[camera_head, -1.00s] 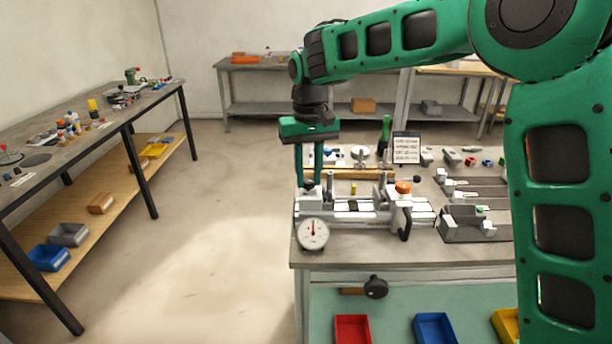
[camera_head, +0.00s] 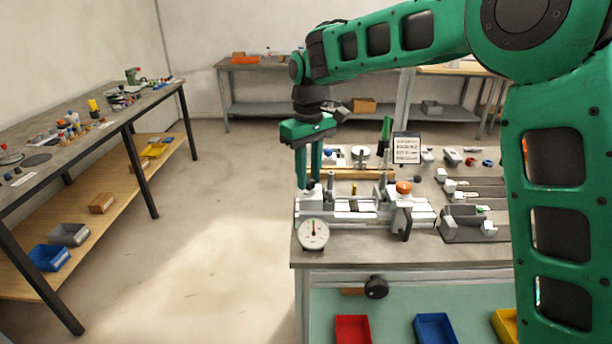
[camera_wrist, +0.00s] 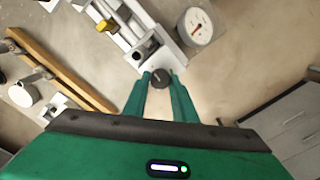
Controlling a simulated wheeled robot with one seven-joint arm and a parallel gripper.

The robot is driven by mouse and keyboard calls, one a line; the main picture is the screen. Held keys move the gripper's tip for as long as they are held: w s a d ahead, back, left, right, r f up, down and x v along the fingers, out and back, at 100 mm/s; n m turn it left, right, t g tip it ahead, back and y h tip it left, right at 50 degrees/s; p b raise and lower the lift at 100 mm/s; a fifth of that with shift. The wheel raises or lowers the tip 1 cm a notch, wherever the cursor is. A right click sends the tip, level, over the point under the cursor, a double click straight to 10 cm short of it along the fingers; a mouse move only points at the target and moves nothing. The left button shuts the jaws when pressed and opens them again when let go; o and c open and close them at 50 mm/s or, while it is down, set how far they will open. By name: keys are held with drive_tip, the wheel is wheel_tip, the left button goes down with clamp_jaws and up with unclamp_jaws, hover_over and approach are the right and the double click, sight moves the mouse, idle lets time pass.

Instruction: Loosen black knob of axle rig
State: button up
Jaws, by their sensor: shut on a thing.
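The axle rig (camera_head: 345,216) is a light grey metal fixture at the front left of the workbench, with a round dial gauge (camera_head: 313,234) on its front. In the wrist view the black knob (camera_wrist: 161,78) sits at the rig's end, between the tips of my green fingers. My gripper (camera_head: 309,187) points down over the rig's left end and is shut on the knob. It also shows in the wrist view (camera_wrist: 160,82). In the head view the fingers mostly hide the knob.
An orange knob (camera_head: 404,187) and a black handle (camera_head: 405,224) are on the rig's right part. Grey fixtures (camera_head: 468,222) stand to the right. Floor left of the bench is clear.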

sight(309, 180)
drive_tip(key=shift+w+d, duration=0.1)
drive_tip(key=shift+w, duration=0.05)
drive_tip(key=o, duration=1)
drive_tip(key=shift+o, duration=0.2)
wheel_tip(309, 180, up, 11)
drive_tip(key=shift+f, duration=0.1)
